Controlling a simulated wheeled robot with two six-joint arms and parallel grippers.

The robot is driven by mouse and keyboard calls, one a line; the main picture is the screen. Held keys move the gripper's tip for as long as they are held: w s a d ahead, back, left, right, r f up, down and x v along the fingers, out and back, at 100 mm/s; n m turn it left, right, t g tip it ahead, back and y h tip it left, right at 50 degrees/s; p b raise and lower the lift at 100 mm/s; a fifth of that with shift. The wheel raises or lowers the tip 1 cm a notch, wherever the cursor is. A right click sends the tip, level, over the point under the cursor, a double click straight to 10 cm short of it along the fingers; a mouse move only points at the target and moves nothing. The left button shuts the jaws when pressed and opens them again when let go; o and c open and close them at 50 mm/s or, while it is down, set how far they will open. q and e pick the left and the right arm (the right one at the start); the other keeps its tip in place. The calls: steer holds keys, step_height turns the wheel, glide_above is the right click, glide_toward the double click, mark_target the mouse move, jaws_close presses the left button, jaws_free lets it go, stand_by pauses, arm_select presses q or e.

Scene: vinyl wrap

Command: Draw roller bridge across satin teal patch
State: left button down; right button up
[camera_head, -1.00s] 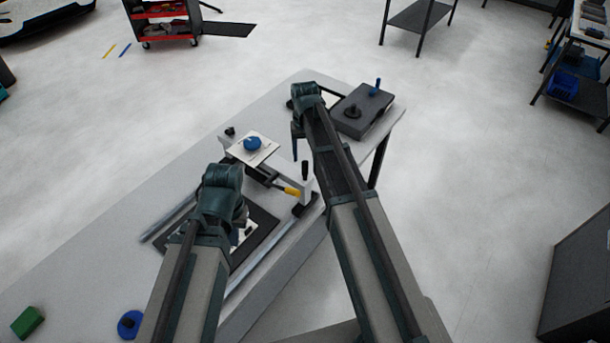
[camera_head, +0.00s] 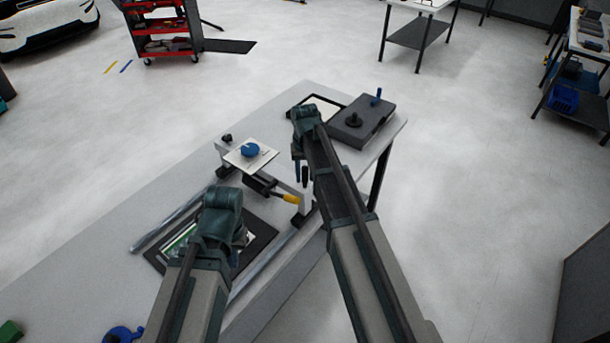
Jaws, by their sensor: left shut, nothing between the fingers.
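The roller bridge (camera_head: 262,187) stands across two silver rails. It has a black post (camera_head: 305,174) at its right end and a yellow-tipped handle (camera_head: 290,198). A white plate with a blue knob (camera_head: 251,150) sits over its far part. A dark-framed panel (camera_head: 262,240) lies between the rails on the near side, with a green-teal patch (camera_head: 180,243) showing at its left. My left gripper (camera_head: 238,238) is over this panel, shut and empty, its fingers mostly hidden under the wrist. My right gripper (camera_head: 298,168) points down close beside the black post; whether it touches it is unclear.
The rails (camera_head: 170,218) run along the grey table (camera_head: 90,255). A dark box (camera_head: 360,122) with knobs and a thin black frame (camera_head: 313,104) are at the far end. A green block (camera_head: 10,332) and a blue round object (camera_head: 122,335) lie near left.

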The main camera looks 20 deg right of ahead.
jaws_close()
stand_by(1.1)
